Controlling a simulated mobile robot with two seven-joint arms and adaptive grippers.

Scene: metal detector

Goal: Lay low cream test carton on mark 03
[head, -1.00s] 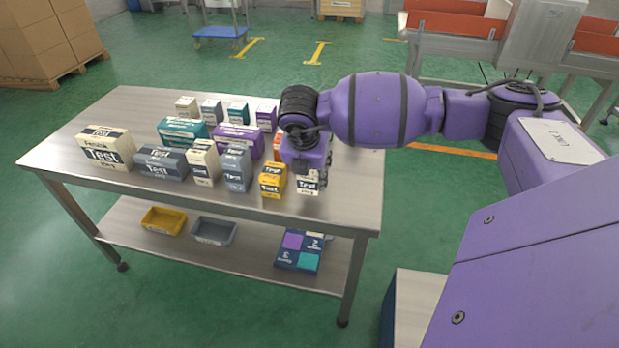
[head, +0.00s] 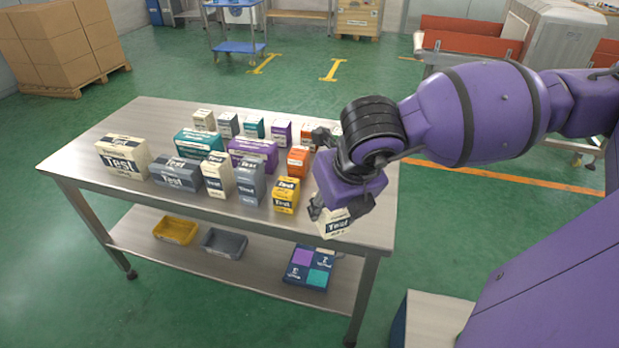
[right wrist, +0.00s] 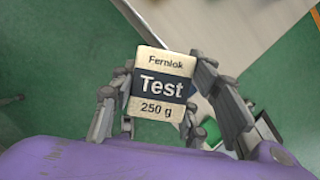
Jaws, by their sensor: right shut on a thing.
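The low cream test carton (head: 336,226) has a dark "Test" band and is held in my right gripper (head: 334,212). In the head view it shows at the table's front right corner, partly covered by the gripper. In the right wrist view the carton (right wrist: 160,86) sits between the two fingers of the gripper (right wrist: 162,92), its label reading "Fernlok Test 250 g". Green floor and a table edge show behind it there. I cannot make out mark 03 in either view. My left gripper is not in view.
The steel table (head: 75,172) bears several cartons, including a larger cream one (head: 122,156) and a yellow one (head: 286,195). Yellow (head: 175,230) and grey (head: 223,243) bins stand on its lower shelf. Behind is a conveyor with orange sides (head: 452,58). Open green floor surrounds the table.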

